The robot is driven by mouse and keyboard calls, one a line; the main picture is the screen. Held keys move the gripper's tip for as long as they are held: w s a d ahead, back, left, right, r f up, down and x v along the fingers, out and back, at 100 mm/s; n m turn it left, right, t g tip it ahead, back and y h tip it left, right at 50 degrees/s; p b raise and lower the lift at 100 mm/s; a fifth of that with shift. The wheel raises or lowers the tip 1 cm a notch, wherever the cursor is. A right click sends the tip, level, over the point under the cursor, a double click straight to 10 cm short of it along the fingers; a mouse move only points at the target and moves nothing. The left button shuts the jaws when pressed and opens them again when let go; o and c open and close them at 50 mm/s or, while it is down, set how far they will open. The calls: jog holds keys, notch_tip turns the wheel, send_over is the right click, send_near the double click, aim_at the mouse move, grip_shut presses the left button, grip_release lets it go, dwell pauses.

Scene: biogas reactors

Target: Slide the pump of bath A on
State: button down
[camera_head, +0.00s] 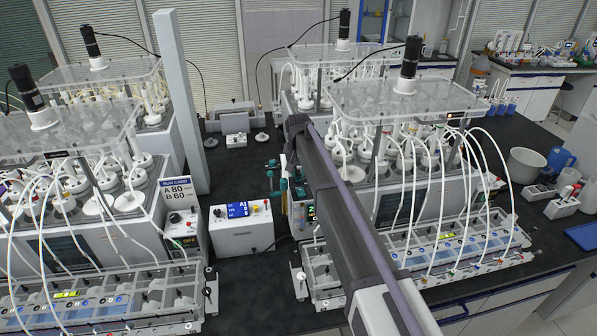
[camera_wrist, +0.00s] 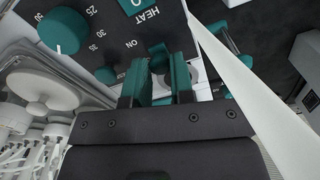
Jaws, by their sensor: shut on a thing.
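My gripper (camera_wrist: 158,85) is at the control panel (camera_wrist: 105,20) of the middle bath unit, its teal fingers close together. It is shut on a small part at the panel, likely the pump slide, mostly hidden between the fingers. In the wrist view the panel carries a teal dial (camera_wrist: 62,31) with numbers, the words HEAT and ON, and a teal part marked 0 (camera_wrist: 137,5). In the head view my gripper (camera_head: 283,186) is beside that unit's green display (camera_head: 311,212), partly covered by my arm. I cannot read a bath letter on this panel.
The left unit has a control box (camera_head: 187,240) with an orange OFF display, and a run card (camera_head: 176,192) reading A 80, B 60. A white box (camera_head: 241,228) with a blue A1 display stands between the units. Tubes and bottle racks (camera_head: 465,246) crowd the right unit.

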aim_at(300, 184)
jog(key=shift+s+d, duration=0.15)
jog(key=shift+s, duration=0.4)
jog(key=shift+s+d, duration=0.15)
jog(key=shift+s, duration=0.4)
jog(key=c, duration=1)
grip_release()
notch_tip(300, 184, up, 11)
jog(key=p, duration=1)
jog(key=shift+f+p, duration=0.1)
jog(key=shift+p, duration=0.3)
